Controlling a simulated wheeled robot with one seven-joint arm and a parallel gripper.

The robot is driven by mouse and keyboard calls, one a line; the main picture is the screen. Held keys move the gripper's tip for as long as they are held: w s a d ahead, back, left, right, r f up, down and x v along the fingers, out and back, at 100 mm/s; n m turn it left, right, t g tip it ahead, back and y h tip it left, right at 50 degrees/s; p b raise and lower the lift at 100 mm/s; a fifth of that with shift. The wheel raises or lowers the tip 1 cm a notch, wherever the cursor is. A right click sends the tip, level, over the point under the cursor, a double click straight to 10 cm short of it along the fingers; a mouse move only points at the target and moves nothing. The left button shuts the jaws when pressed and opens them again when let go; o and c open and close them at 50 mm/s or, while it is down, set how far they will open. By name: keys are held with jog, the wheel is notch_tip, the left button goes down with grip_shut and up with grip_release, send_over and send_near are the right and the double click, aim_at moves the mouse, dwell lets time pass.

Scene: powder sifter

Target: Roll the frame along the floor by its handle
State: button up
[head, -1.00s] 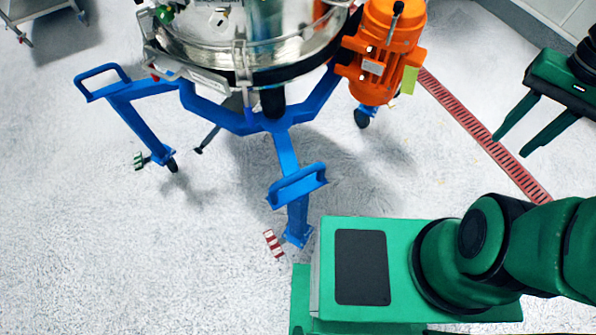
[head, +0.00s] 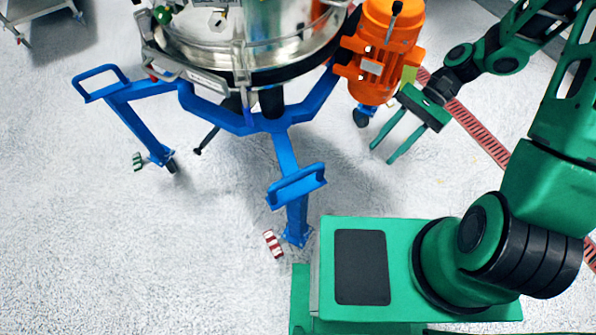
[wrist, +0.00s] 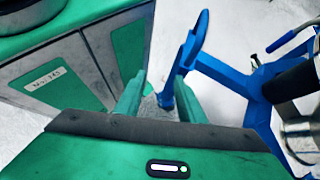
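The blue frame (head: 232,122) stands on the floor on casters and bears the steel sifter drum (head: 245,50). A blue handle (head: 297,186) sits on its near leg, in front of my base. A second blue handle (head: 100,82) is at the left leg. My gripper (head: 381,154) is open and empty, to the right of the near handle and apart from it, below the orange motor.
The orange motor (head: 384,48) hangs at the drum's right, close to my gripper. A red floor grate (head: 478,132) runs at the right. A red-white striped piece (head: 273,244) lies near the front leg. A metal cart (head: 35,15) stands top left. The left floor is clear.

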jog(key=s+a+f+m+g+y, duration=0.1)
jog(key=a+f+m+y, duration=0.15)
jog(key=a, duration=0.35)
jog(key=s+a+f+m+g+y, duration=0.1)
jog(key=a+m+y, duration=0.1)
jog(key=a+y, duration=0.3)
send_near(275, 187)
jog(key=a, duration=0.1)
jog(key=s+a, duration=0.1)
jog(key=a+f, duration=0.1)
jog(key=shift+s+a+f, duration=0.1)
jog(key=shift+s+a, duration=0.15)
jog(key=shift+a, duration=0.15)
jog(key=shift+g, duration=0.3)
grip_shut()
